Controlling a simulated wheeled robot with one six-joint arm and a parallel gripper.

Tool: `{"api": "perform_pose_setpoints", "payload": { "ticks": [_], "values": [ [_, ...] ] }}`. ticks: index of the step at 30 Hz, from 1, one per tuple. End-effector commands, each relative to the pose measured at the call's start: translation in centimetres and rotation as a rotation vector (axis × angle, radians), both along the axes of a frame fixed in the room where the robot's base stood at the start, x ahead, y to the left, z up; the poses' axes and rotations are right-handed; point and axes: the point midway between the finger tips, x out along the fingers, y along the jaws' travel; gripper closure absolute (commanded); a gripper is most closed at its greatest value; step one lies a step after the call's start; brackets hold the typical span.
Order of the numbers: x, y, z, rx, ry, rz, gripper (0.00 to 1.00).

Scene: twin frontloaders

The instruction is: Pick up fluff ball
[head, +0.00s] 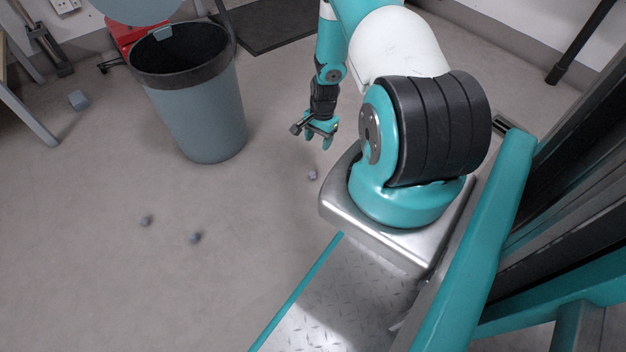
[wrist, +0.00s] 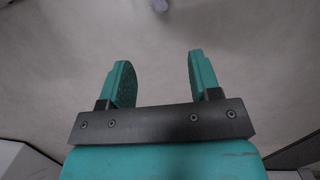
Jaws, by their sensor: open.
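Several small grey fluff balls lie on the floor. In the head view one fluff ball (head: 312,175) is close to my base, just below my gripper (head: 319,138) in the picture. Two others, a fluff ball (head: 147,220) and another fluff ball (head: 195,237), lie farther left. In the wrist view my gripper (wrist: 154,80) is open with nothing between its teal fingers. A fluff ball (wrist: 160,5) shows at the top edge of that view, beyond the fingertips and roughly centred between them. It is partly cut off by the frame. My gripper touches none of them.
A grey-blue bin (head: 200,115) with its lid raised stands left of my arm. A small grey-blue block (head: 78,100) lies at the far left near a table leg. A dark mat (head: 265,25) is at the back. The floor (head: 90,290) at front left is mostly clear.

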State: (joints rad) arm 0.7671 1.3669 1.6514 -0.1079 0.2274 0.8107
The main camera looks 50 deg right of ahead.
Motion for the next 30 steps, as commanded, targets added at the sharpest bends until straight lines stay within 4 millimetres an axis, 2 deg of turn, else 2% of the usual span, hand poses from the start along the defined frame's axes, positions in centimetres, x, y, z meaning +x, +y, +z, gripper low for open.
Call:
{"api": "perform_pose_setpoints", "payload": {
  "ticks": [1, 9, 13, 20, 30],
  "values": [
    [0.0, 0.3, -1.9, 0.002, 0.001, 0.001, 0.43],
    [0.0, 1.3, -7.8, 0.002, 0.0, 0.004, 0.43],
    [0.1, 1.5, -9.3, 0.001, -0.001, 0.004, 0.43],
    [0.0, 1.8, -10.3, 0.001, -0.001, 0.005, 0.43],
    [-0.1, 2.9, -14.7, 0.001, -0.001, 0.004, 0.43]
  ]
}}
